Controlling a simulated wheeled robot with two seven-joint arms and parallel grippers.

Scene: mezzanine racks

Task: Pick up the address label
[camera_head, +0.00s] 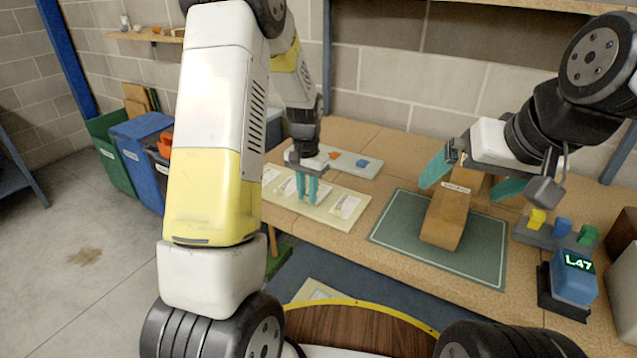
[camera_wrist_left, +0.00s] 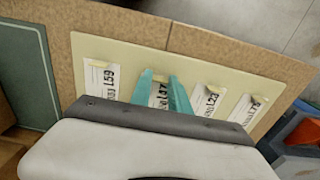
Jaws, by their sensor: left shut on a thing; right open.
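My left gripper (camera_head: 307,188) reaches down to the pale label board (camera_head: 345,222). In the left wrist view its teal fingers (camera_wrist_left: 161,78) are shut on the address label (camera_wrist_left: 158,95) marked L47, second from the left in the row. The label still lies at the board, and the fingers cover part of it. Other labels beside it read L59 (camera_wrist_left: 101,80), L23 (camera_wrist_left: 205,102) and what looks like L78 (camera_wrist_left: 247,109). My right gripper (camera_head: 472,180) is open, its fingers spread near the top of a brown box (camera_head: 446,218); contact is unclear.
The box stands on a green mat (camera_head: 385,235). A blue device (camera_head: 573,283) showing L47 sits at the right, near a grey tray with coloured blocks (camera_head: 545,238). A grey plate (camera_head: 350,158) with small pieces lies behind the label board. Bins (camera_head: 140,150) stand at the left.

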